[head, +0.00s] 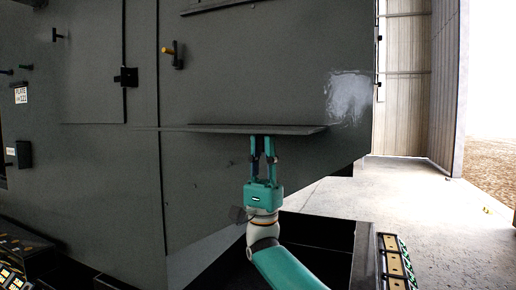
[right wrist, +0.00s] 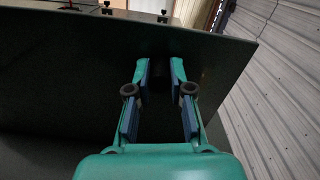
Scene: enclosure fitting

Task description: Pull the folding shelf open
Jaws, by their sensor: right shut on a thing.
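The folding shelf (head: 225,129) is a thin dark grey plate on the enclosure's wall (head: 240,80). In the head view it shows nearly edge-on and stands out about level from the wall. My right gripper (head: 263,141), teal with dark finger pads, reaches up from below to the shelf's near edge, right of its middle. It is shut on the shelf. In the right wrist view the shelf (right wrist: 70,70) is a broad dark plate, and the gripper's fingertips (right wrist: 160,67) are at it with a gap showing between the fingers. The exact contact is in shadow. My left gripper is not in view.
A dark open box (head: 318,232) lies below. Concrete floor (head: 400,195) is free at the right, before a corrugated wall (head: 405,90).

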